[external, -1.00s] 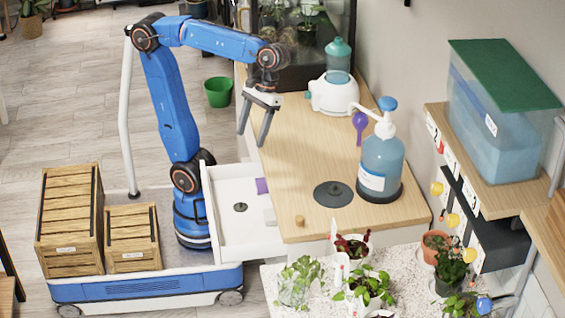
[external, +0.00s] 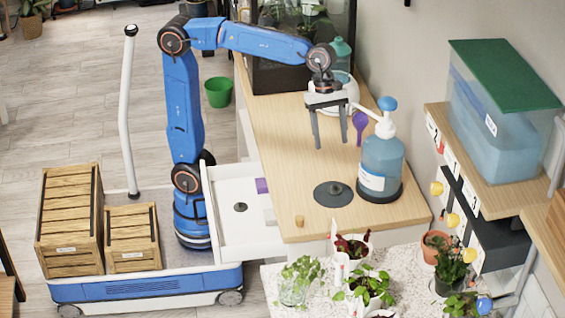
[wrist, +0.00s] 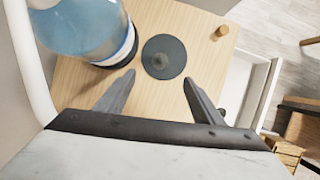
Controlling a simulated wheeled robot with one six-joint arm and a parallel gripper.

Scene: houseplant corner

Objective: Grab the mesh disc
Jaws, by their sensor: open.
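A flat dark grey disc with a small raised knob at its middle lies on the wooden counter; I take it as the mesh disc (external: 321,199), though no mesh pattern can be made out. In the wrist view the disc (wrist: 152,67) lies flat just beyond the fingertips, in line with the gap between them. My gripper (external: 331,146) is open and empty, pointing down above the counter, behind the disc in the external view. In the wrist view both fingers of my gripper (wrist: 158,78) are spread and apart from the disc.
A blue pump bottle (external: 381,160) stands close right of the disc; it fills the wrist view's upper left (wrist: 80,25). A small wooden peg (external: 299,221) is at the counter's left edge. The open white drawer (external: 225,235) holds a smaller dark disc (external: 240,207) and a purple block (external: 262,186).

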